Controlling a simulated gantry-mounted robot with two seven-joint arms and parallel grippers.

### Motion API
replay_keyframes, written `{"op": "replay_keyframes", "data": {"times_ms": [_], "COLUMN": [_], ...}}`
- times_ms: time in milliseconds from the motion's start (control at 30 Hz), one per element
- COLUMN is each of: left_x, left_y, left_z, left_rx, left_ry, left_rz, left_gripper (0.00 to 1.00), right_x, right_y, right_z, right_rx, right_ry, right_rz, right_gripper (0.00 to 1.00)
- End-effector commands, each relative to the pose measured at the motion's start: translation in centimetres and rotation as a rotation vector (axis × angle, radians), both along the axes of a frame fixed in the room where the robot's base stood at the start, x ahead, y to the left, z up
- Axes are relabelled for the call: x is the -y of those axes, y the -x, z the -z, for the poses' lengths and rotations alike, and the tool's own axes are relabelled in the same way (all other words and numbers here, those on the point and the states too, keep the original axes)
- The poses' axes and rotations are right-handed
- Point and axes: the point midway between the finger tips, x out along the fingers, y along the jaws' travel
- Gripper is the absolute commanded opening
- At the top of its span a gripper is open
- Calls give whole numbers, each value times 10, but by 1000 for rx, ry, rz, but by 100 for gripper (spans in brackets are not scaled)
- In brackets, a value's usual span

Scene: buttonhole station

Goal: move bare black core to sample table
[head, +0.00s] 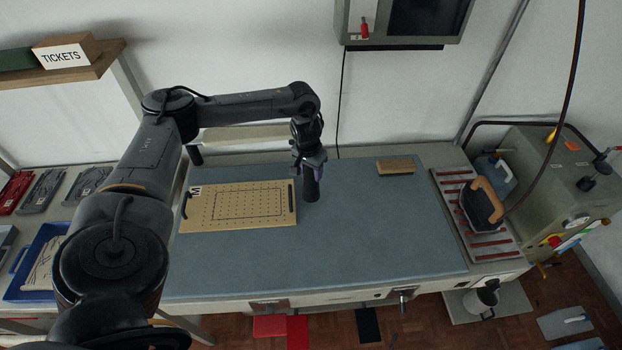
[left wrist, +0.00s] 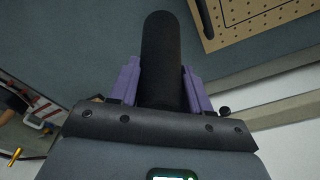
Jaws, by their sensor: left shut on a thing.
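The bare black core (head: 311,186) is a dark cylinder, upright in the head view, at the back middle of the blue-grey table top (head: 370,240). My left gripper (head: 310,164) comes down from above and is shut on the core's upper part. In the left wrist view the core (left wrist: 163,60) sits between the two purple fingers of the gripper (left wrist: 165,88). I cannot tell whether the core's lower end touches the table top. My right gripper is not in view.
A wooden board (head: 238,205) with a dotted rectangle lies left of the core. A small wooden block (head: 396,167) lies at the back right. An iron (head: 482,204) rests on a red-striped stand at the right. The table's middle and front are clear.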

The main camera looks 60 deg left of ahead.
Motion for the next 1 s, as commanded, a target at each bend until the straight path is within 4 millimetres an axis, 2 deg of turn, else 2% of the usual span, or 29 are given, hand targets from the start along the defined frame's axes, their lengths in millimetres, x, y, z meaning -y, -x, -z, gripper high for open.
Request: {"op": "replay_keyframes", "data": {"times_ms": [300,767,800,933,1000], "left_x": [1,0,0,0,0], "left_y": [0,0,0,0,0], "left_z": [35,42,42,41,41], "left_rx": [-3,-2,-1,-1,-1], "left_ry": [1,0,1,1,1], "left_rz": [1,0,0,0,0], "left_gripper": [4,4,52,72,73], "right_x": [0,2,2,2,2], "right_y": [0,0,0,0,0], "right_z": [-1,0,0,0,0], "right_rx": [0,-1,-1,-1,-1], "right_ry": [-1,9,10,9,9], "right_rz": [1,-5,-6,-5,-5], "right_gripper": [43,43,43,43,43]}}
